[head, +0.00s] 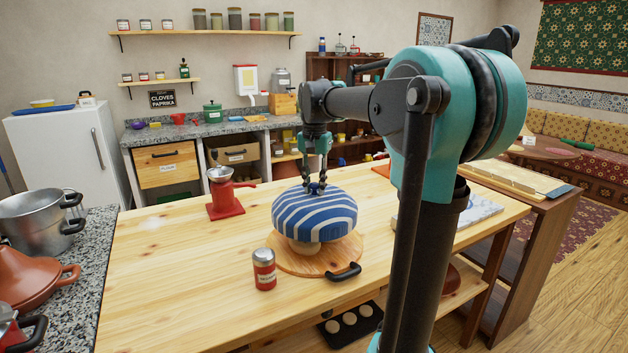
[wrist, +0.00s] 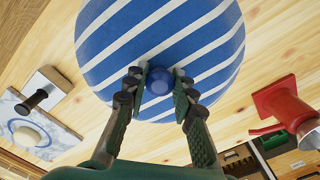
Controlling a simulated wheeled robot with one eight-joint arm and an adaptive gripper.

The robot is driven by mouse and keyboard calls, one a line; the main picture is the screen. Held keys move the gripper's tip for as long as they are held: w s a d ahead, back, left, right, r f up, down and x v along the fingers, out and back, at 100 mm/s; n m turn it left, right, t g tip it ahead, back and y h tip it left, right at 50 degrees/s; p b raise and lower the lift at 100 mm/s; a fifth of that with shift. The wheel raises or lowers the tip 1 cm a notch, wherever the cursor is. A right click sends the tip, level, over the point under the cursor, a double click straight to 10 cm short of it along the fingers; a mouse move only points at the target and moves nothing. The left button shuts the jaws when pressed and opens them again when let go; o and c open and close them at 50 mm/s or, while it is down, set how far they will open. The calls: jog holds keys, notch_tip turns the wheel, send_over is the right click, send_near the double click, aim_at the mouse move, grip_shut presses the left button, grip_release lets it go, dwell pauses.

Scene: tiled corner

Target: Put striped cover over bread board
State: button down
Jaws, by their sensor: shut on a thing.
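The striped cover (head: 314,214) is a blue and white dome with a blue knob on top (wrist: 159,81). My gripper (head: 316,188) is above it, its two fingers shut on the knob; the fingers also show in the wrist view (wrist: 160,88). The round wooden bread board (head: 285,258) lies on the table under the cover and has a black handle (head: 343,272) at its front right. A pale, bread-like thing (head: 306,246) shows below the cover's rim, so the rim appears to be above the board. Most of that thing is hidden by the cover.
A red grinder (head: 224,195) stands behind left. A marble slab (head: 475,212) lies to the right, partly behind my arm. The table's left part is clear.

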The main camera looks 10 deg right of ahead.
jog(key=shift+f, duration=3.9)
jog(key=c, duration=1.2)
grip_release()
jog(key=shift+o, duration=0.3)
jog(key=o, duration=0.5)
jog(key=shift+s+r, duration=0.1)
jog(key=shift+r, duration=3.4)
